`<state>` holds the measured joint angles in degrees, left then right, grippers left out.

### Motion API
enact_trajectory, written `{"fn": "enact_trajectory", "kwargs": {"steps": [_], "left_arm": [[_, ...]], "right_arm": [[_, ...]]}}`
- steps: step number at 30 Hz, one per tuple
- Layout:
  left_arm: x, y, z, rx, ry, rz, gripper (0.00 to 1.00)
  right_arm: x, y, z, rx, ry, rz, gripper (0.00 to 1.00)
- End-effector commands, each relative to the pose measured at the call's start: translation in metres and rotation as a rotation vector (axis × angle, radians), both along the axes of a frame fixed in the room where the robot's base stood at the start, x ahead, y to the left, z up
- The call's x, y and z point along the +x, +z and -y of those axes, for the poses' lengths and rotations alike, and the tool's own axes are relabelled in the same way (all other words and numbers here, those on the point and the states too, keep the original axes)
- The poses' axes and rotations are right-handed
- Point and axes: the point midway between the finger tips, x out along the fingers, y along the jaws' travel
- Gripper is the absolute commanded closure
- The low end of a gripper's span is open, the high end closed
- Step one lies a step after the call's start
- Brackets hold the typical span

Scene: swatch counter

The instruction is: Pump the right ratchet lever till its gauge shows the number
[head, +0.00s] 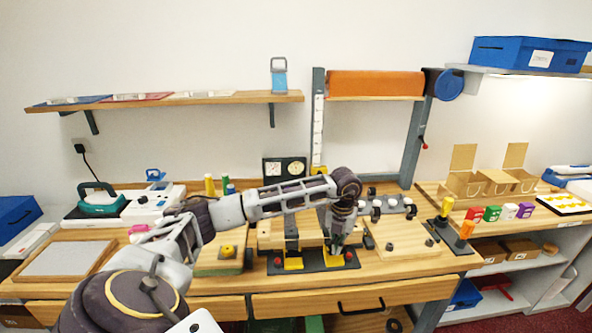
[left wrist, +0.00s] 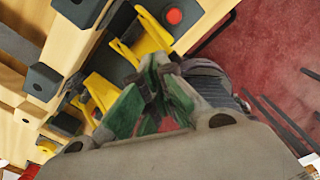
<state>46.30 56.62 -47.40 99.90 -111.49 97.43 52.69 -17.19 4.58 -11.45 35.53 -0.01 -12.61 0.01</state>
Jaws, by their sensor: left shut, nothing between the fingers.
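The ratchet unit is a dark plate (head: 313,265) at the front of the bench, with a red button near each end and two yellow-based levers. The left lever (head: 291,238) stands upright. The right lever's yellow base (head: 332,264) shows, but my left gripper (head: 336,250) covers most of that lever. My left gripper points down there, shut and empty; contact with the lever cannot be told. In the left wrist view its green-padded fingers (left wrist: 152,95) are beside yellow brackets (left wrist: 150,32) and a red button (left wrist: 173,16). Two round gauges (head: 285,168) stand behind; their readings are too small. My right gripper is out of view.
A wooden board with a yellow knob (head: 227,251) lies left of the unit, and a pale board (head: 400,240) lies right. Yellow and orange handles (head: 466,230) stand further right. Drawers (head: 340,299) are below the front edge. My left arm crosses the bench's left half.

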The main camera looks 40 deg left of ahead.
Motion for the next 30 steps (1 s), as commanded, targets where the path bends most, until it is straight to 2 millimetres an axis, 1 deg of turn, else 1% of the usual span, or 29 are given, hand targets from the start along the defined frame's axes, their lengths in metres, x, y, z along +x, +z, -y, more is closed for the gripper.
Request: {"fn": "enact_trajectory", "kwargs": {"steps": [7, 27, 30], "left_arm": [[-0.001, -0.004, 0.001, 0.0, 0.0, 0.0, 1.0], [-0.005, -0.032, 0.005, 0.002, 0.0, -0.002, 1.0], [-0.005, -0.031, 0.005, 0.002, 0.0, -0.001, 1.0]], "right_arm": [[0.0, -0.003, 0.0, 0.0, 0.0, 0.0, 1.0], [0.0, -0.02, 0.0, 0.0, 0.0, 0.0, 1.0], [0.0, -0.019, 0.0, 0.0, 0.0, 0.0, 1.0]]}}
